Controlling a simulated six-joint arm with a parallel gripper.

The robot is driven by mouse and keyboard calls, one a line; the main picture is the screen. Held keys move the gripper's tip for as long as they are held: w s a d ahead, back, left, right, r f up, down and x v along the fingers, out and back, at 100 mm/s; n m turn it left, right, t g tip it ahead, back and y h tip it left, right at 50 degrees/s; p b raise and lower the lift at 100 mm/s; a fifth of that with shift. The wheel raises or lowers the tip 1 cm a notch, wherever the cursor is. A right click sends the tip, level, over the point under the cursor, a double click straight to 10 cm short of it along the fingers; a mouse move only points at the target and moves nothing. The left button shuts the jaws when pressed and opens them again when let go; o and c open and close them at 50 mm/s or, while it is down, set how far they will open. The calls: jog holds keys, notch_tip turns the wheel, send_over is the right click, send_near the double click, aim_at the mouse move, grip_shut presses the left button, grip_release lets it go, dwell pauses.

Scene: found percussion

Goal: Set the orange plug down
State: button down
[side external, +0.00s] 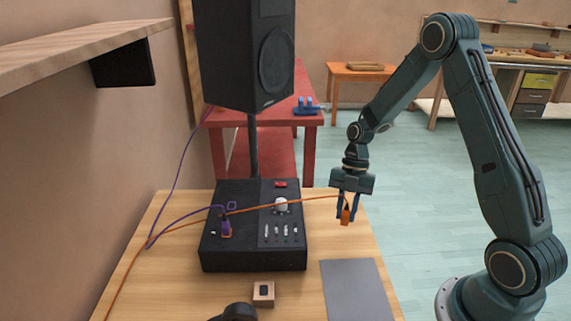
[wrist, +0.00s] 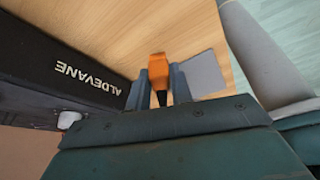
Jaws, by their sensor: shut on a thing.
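The orange plug (side external: 346,216) hangs between the fingers of my gripper (side external: 347,208), which is shut on it. An orange cable (side external: 270,206) runs from the plug leftward across the black box. In the side external view the plug is in the air at the right of the black box (side external: 252,255), apart from it. In the wrist view the plug (wrist: 158,67) sticks out past the fingertips of my gripper (wrist: 158,84), with the wooden table (wrist: 120,30) beyond it.
A purple plug (side external: 226,228) with a purple cable stands in the black box. A grey mat (side external: 355,290) lies at the table's right front. A small wooden block (side external: 263,294) stands in front of the box. A speaker (side external: 246,50) stands on a pole behind. Bare table shows around the mat.

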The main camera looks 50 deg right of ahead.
aim_at(345, 222)
jog(key=shift+f, duration=2.1)
jog(key=c, duration=1.2)
grip_release()
jog(key=shift+f, duration=0.1)
jog(key=shift+c, duration=0.2)
jog(key=v, duration=1.2)
jog(key=shift+w, duration=0.1)
